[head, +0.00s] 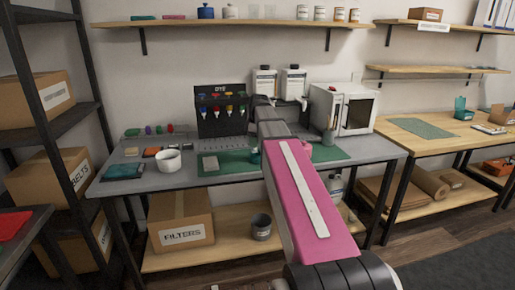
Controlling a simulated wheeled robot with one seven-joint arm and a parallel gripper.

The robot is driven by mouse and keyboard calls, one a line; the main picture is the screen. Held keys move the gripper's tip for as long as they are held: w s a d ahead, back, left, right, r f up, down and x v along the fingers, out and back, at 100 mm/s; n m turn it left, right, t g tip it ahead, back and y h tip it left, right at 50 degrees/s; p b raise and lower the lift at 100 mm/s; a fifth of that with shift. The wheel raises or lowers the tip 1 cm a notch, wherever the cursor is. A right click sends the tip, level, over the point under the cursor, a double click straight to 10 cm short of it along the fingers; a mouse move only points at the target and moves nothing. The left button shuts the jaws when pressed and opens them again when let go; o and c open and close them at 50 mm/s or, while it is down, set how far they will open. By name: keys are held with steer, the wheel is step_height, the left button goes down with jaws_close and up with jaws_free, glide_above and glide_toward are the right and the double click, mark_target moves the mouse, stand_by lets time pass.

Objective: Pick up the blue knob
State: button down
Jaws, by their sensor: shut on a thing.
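No loose blue knob can be made out for certain. The black dispenser rack (221,108) at the back of the grey table has rows of small coloured parts. Blue ones (203,97) sit at its left side; they are too small to tell whether they are knobs. Small coloured pieces (148,130), among them green, purple and red, stand at the table's back left. My arm reaches over the table, and my gripper (259,101) is at its far end, just right of the rack. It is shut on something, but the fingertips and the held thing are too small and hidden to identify.
A white bowl (168,160) and a teal cloth-like item (123,171) lie at the left of the grey table (190,178). A green mat (223,163) lies in the middle. White bottles (264,80) and a white oven-like box (345,110) stand behind and right of my arm.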

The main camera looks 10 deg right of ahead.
steer(key=s+a+r, duration=0.4)
steer(key=a+r, duration=0.2)
steer(key=a, duration=0.3)
steer(key=shift+s, duration=0.4)
steer(key=shift+a, duration=0.1)
stand_by(0.3)
